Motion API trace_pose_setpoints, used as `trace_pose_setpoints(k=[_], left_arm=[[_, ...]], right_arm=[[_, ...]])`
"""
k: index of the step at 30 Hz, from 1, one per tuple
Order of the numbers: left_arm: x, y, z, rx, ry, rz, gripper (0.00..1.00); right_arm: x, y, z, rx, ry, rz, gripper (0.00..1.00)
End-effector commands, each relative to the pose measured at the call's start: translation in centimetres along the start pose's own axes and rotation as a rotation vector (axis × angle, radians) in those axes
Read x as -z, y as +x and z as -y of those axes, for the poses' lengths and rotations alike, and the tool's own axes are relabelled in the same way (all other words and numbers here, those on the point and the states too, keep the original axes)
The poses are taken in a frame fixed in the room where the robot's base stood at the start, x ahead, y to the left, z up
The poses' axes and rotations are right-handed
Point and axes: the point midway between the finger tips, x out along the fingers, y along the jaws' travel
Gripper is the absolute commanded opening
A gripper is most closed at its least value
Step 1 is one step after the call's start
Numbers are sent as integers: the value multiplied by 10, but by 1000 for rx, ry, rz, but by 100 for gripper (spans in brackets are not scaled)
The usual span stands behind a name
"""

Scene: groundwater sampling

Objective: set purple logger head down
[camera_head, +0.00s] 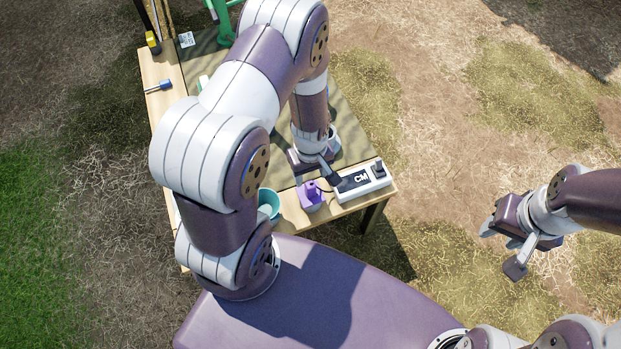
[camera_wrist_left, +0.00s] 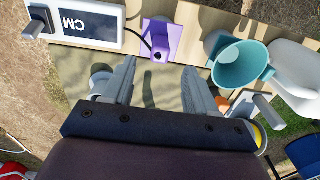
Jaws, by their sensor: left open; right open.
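My right gripper (camera_head: 502,248) is open and empty, off to the right over the ground.
A teal cup (camera_head: 268,200) stands left of the logger head, partly behind my left arm; it also shows in the wrist view (camera_wrist_left: 240,62). A blue-handled tool (camera_head: 159,87) lies at the table's left edge. A green object (camera_head: 222,18) stands at the back.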

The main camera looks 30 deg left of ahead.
Motion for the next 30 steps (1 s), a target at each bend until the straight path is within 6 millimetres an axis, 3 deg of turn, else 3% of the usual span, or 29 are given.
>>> trace_pose_setpoints(k=[1, 6, 8, 12, 16, 20, 30], left_arm=[[0, -15, -1, -2, 0, -2, 57], [1, -37, -1, -3, 11, -3, 57], [1, -56, -5, -11, 74, -11, 57], [-10, -136, -8, -40, 425, -54, 57], [-33, -188, 6, -53, 732, -92, 57], [-46, -205, 16, -55, 875, -109, 57], [-47, -206, 17, -54, 887, -109, 57]], right_arm=[[1, -8, 0, 0, 0, 0, 43], [1, -12, 0, 0, 0, 0, 43], [1, -13, 0, 0, 0, 0, 43], [1, -12, 0, 0, 0, 1, 43], [1, -11, 0, 0, 0, 0, 43], [1, -11, 0, 0, 0, 0, 43], [1, -12, 0, 0, 0, 0, 43]])
